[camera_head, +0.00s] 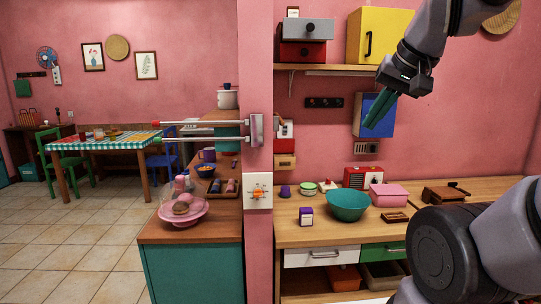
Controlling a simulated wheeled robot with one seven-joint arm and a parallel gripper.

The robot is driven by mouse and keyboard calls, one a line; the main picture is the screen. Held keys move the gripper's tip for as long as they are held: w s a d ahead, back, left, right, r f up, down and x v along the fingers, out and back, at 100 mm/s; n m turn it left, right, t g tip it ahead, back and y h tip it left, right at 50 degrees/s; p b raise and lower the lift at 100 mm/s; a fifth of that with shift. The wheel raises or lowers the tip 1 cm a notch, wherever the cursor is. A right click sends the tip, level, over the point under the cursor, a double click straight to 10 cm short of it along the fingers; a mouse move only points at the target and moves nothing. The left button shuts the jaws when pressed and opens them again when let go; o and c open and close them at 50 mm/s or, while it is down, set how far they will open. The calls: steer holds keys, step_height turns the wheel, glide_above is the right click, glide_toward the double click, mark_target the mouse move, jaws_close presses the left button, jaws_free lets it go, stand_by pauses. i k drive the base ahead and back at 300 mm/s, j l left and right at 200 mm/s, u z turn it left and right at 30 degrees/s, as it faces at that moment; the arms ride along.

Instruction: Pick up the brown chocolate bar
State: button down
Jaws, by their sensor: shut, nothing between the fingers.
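A small flat brown item that looks like the chocolate bar (395,217) lies on the wooden counter, right of the teal bowl (348,205) and in front of the pink box (388,195). It is too small to make out its details. My gripper (371,122) is high above the counter, in front of the back wall, with its teal fingers pointing down and left. The fingers are shut and empty, well apart from the brown item.
A small purple box (306,216) stands left of the bowl. A red radio (363,178) and a brown wooden object (445,194) are on the counter (290,237). A pink pillar (258,90) rises at the left. Drawers are below, a shelf above.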

mark_target(394, 218)
steer(key=z, duration=0.85)
